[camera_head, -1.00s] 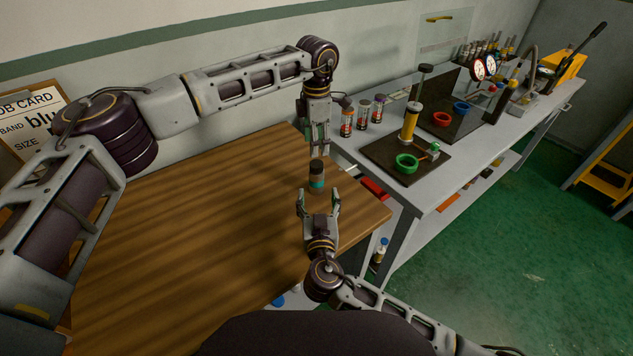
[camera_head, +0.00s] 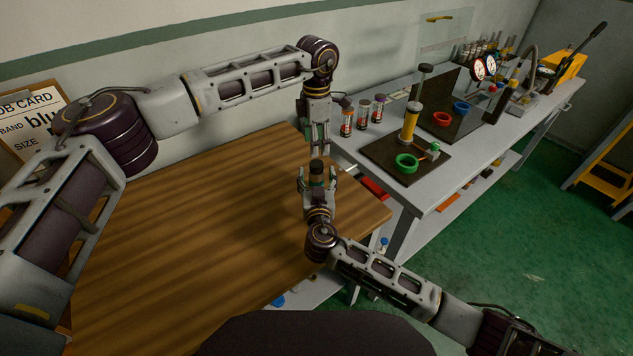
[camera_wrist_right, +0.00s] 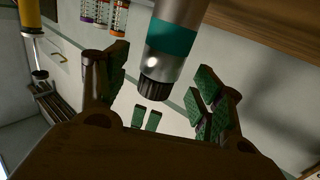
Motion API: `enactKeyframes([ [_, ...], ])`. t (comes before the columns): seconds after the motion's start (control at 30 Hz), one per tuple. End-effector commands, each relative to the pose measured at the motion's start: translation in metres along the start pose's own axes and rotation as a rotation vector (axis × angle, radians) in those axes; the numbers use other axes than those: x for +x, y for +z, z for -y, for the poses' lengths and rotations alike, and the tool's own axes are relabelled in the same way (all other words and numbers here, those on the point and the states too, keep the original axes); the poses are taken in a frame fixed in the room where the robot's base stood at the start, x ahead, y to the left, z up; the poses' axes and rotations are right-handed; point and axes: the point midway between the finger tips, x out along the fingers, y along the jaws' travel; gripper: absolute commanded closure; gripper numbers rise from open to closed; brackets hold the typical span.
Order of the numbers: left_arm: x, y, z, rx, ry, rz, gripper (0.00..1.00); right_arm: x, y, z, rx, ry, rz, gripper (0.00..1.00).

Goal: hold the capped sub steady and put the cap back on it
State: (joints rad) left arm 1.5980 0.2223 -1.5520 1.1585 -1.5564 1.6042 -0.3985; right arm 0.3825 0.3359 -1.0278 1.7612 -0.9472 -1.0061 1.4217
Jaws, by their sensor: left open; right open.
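The capped sub (camera_head: 317,178) stands upright near the right edge of the wooden table, with a dark top. In the right wrist view the sub (camera_wrist_right: 176,38) shows a silver body, a teal band and a dark ribbed cap end (camera_wrist_right: 153,88). My right gripper (camera_head: 318,176) is open, with its fingers on either side of the sub; in the right wrist view gaps show between the pads and the sub. My left gripper (camera_head: 320,150) hangs just above and behind the sub, open and empty. The sub's base is hidden by my right gripper in the head view.
The wooden table (camera_head: 190,230) is clear to the left. A grey bench (camera_head: 430,195) stands to the right, with several banded tubes (camera_head: 362,112), a dark mat with a green ring (camera_head: 406,163), and a yellow post (camera_head: 410,122). A job card (camera_head: 30,115) stands at far left.

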Motion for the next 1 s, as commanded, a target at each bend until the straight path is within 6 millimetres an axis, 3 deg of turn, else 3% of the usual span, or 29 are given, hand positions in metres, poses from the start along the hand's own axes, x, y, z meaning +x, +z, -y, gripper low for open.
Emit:
enactKeyframes([
  [0.33, 0.0, 0.0, 0.0, 0.0, 0.0, 0.0, 0.46, 0.026, -0.001, 0.0, 0.0, 0.0, -0.001, 0.33],
  [0.8, 0.0, 0.0, 0.0, 0.0, 0.0, 0.0, 0.46, 0.031, 0.0, 0.0, 0.0, 0.0, 0.0, 0.33],
  [1.0, 0.0, 0.0, 0.0, 0.0, 0.0, 0.0, 0.46, 0.031, 0.0, 0.0, 0.0, 0.0, 0.0, 0.59],
])
